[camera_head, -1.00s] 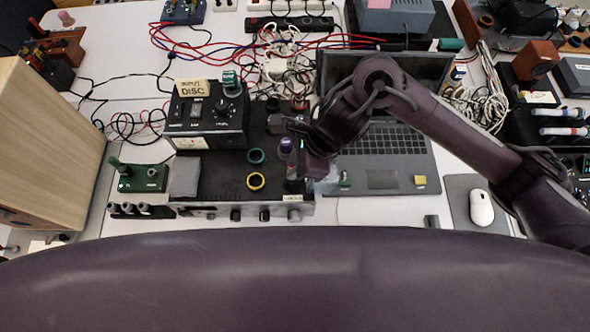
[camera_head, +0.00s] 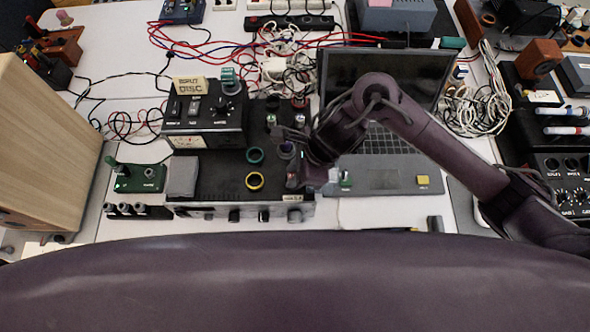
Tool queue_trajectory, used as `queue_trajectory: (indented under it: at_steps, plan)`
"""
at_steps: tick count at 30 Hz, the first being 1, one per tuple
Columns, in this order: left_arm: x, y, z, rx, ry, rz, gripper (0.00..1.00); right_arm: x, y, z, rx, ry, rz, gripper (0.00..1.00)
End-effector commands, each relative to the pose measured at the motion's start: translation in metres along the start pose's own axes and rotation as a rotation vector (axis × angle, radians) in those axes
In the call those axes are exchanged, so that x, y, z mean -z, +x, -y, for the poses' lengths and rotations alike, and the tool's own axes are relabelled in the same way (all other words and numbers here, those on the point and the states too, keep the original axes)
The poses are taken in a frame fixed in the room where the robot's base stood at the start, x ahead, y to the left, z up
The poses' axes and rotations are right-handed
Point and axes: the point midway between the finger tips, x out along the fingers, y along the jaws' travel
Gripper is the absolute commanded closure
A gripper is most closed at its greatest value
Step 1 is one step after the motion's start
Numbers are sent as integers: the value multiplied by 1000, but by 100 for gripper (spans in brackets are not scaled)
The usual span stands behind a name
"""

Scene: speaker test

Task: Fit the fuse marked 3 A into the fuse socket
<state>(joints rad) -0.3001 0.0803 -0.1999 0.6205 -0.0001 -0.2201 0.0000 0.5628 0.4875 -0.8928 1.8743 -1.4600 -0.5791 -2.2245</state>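My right gripper (camera_head: 298,148) comes in from the right and hangs over the right end of a dark, flat-topped unit (camera_head: 218,172). Its fingers are small and dark here, and I cannot tell whether they hold anything. Close by its tips is a round purple-grey piece (camera_head: 287,150). I cannot read a 3 A mark, nor tell which piece is the fuse or the socket. My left gripper is out of view.
An open laptop (camera_head: 405,178) lies right of the unit, partly behind my arm. A black meter box (camera_head: 208,122) with a "DISC" sign stands on the unit's back left. A wooden cabinet (camera_head: 45,150) is at the left. Tangled cables (camera_head: 285,65) lie behind.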

Motion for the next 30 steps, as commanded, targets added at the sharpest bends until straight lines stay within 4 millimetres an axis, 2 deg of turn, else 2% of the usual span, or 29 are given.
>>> queue_trajectory:
  at_steps: [1,3,4,12,17,30]
  plan:
    - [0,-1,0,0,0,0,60,0,-1,0,0,0,0,70]
    - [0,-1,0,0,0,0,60,0,-1,0,0,0,0,61]
    - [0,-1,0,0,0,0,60,0,-1,0,0,0,0,60]
    - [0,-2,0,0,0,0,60,-1,-2,0,0,0,0,60]
    - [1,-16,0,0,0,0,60,-5,-11,0,-2,1,1,60]
    - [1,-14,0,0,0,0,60,-2,-95,2,7,-4,-2,60]
